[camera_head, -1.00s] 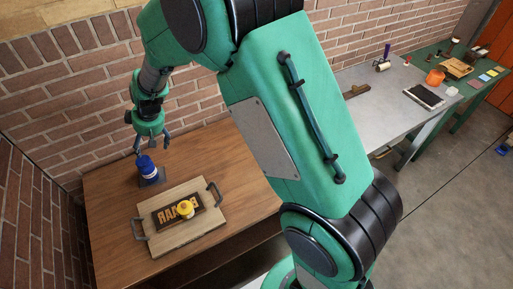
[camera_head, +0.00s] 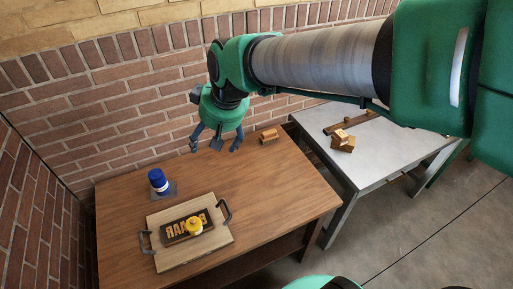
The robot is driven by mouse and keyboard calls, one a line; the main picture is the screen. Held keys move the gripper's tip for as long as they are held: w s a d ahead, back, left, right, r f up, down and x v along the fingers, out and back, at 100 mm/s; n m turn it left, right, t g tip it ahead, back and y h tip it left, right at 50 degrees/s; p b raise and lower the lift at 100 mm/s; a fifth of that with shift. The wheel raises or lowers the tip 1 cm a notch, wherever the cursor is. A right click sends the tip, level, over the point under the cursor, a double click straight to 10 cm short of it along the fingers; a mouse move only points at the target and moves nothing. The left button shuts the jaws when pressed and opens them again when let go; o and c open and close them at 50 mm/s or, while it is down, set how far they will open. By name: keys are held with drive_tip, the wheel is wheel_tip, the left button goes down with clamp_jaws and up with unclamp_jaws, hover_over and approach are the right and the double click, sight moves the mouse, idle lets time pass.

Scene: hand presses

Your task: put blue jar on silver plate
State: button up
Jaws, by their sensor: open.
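The blue jar (camera_head: 157,178), with a white band, stands upright near the back left of the wooden table. It is on a small flat grey plate (camera_head: 170,190), which looks like the silver plate; the jar covers part of it. My gripper (camera_head: 215,148) is open and empty, its fingers pointing down above the back of the table. It is to the right of the jar, clear of it.
A wooden tray (camera_head: 220,238) with dark handles holds a dark lettered block (camera_head: 174,231) and a yellow object (camera_head: 194,226). A small wooden block (camera_head: 269,136) lies at the table's back right. A grey table (camera_head: 345,165) with wooden pieces stands to the right.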

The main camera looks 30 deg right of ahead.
drive_tip(key=s+d+r+m, duration=0.1)
drive_tip(key=s+d, duration=0.2)
drive_tip(key=s, duration=0.6)
drive_tip(key=s+d+r+m+h, duration=0.1)
drive_tip(key=s+d, duration=0.3)
drive_tip(key=s, duration=0.5)
drive_tip(key=shift+s+d+m+t, duration=0.25)
drive_tip(key=shift+m+t, duration=0.15)
drive_tip(key=shift+m, duration=0.1)
drive_tip(key=shift+r, duration=0.1)
drive_tip(key=shift+f, duration=0.2)
